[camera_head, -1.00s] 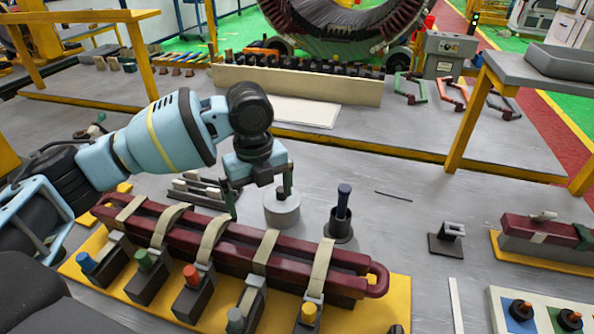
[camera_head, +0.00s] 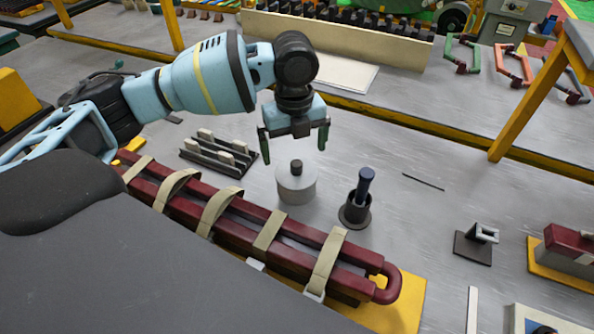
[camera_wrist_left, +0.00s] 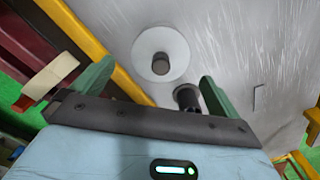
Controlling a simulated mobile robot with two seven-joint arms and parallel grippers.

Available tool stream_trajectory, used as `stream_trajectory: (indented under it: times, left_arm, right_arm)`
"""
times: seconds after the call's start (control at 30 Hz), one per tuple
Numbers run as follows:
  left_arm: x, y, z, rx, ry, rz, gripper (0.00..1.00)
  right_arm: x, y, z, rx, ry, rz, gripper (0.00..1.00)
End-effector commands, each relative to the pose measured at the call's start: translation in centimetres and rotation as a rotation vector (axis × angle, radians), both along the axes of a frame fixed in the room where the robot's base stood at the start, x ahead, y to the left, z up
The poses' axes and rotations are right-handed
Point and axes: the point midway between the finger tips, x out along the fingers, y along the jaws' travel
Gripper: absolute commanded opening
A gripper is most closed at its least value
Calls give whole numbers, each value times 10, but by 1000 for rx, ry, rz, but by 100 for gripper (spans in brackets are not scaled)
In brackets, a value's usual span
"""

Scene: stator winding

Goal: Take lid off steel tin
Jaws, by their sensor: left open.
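The steel tin (camera_head: 296,188) stands upright on the grey table, a pale round can. Its lid (camera_head: 296,173) is on top, with a dark knob at the centre. My left gripper (camera_head: 293,143) is open and empty, with green fingers pointing down, above and slightly behind the tin in the head view. In the left wrist view the lid (camera_wrist_left: 150,42) shows as a pale disc with its knob, beyond and between the two spread fingers (camera_wrist_left: 155,85). Nothing touches the tin. My right gripper is not in view.
A dark cup holding a blue-handled tool (camera_head: 357,205) stands close to the right of the tin. A dark rack with pale blocks (camera_head: 217,155) lies to the left. A long maroon coil (camera_head: 230,222) with beige straps lies in front.

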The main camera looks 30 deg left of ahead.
Motion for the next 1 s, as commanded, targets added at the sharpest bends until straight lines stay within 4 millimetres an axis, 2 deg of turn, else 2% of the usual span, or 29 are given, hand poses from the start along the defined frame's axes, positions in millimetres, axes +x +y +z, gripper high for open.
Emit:
stream_trajectory:
  times: [0.13,0.43,0.77,1.0]
  left_arm:
    - [0,-1,-6,0,0,0,100]
    - [-3,-5,-45,0,0,1,100]
    - [-2,-5,-51,-1,-2,1,100]
    - [-2,-5,-51,0,-1,1,69]
  right_arm:
    - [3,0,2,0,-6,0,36]
    - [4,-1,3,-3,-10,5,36]
    - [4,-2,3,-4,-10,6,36]
    - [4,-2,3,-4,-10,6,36]
